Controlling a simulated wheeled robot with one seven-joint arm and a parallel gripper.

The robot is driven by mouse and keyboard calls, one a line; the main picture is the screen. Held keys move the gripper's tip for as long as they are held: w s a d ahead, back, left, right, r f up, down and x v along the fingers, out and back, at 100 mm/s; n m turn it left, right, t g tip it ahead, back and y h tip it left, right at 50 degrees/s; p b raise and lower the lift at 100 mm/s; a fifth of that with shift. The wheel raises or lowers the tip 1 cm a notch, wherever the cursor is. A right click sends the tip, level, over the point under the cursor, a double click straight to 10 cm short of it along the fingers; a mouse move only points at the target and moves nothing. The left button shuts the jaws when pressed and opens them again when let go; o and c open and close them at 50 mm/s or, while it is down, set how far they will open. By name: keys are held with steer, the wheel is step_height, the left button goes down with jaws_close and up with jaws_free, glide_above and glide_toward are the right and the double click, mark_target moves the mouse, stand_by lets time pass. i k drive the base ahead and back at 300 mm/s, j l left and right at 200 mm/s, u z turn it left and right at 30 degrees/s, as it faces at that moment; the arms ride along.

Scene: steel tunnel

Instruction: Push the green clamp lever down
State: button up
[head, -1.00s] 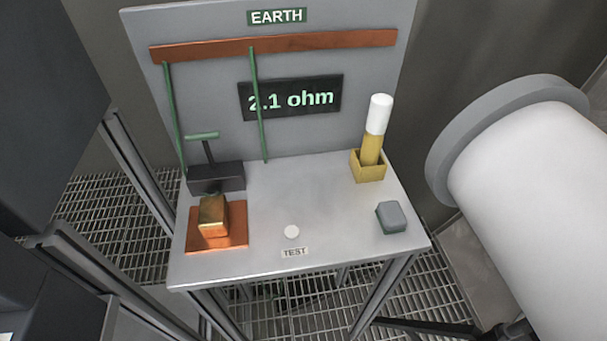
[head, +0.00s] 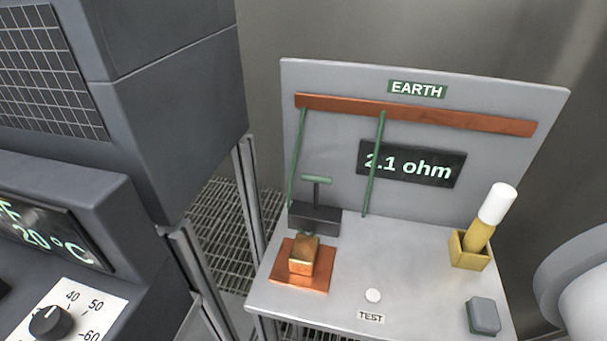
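The green clamp lever (head: 317,180) is a short green crossbar on a dark upright stem, in the middle of the head view. It stands up from a dark clamp block (head: 314,219) at the back left of the grey bench. A brass block (head: 303,255) sits in front of the clamp on a copper plate (head: 286,279). My gripper is not in view, so nothing of mine is seen near the lever.
A display (head: 411,164) reads 2.1 ohm on the EARTH panel (head: 500,165), with green cables hanging from a copper bar (head: 418,115). A yellow holder (head: 470,252) with a white-topped stick, a grey block (head: 483,317) and a white TEST button (head: 373,295) are on the bench. A dark cabinet (head: 160,110) stands left.

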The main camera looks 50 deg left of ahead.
mark_target(317, 180)
steer(key=l+u, duration=0.15)
steer(key=u, duration=0.2)
steer(key=l+u, duration=0.15)
steer(key=u, duration=0.25)
steer(key=j+u, duration=0.25)
steer(key=u, duration=0.25)
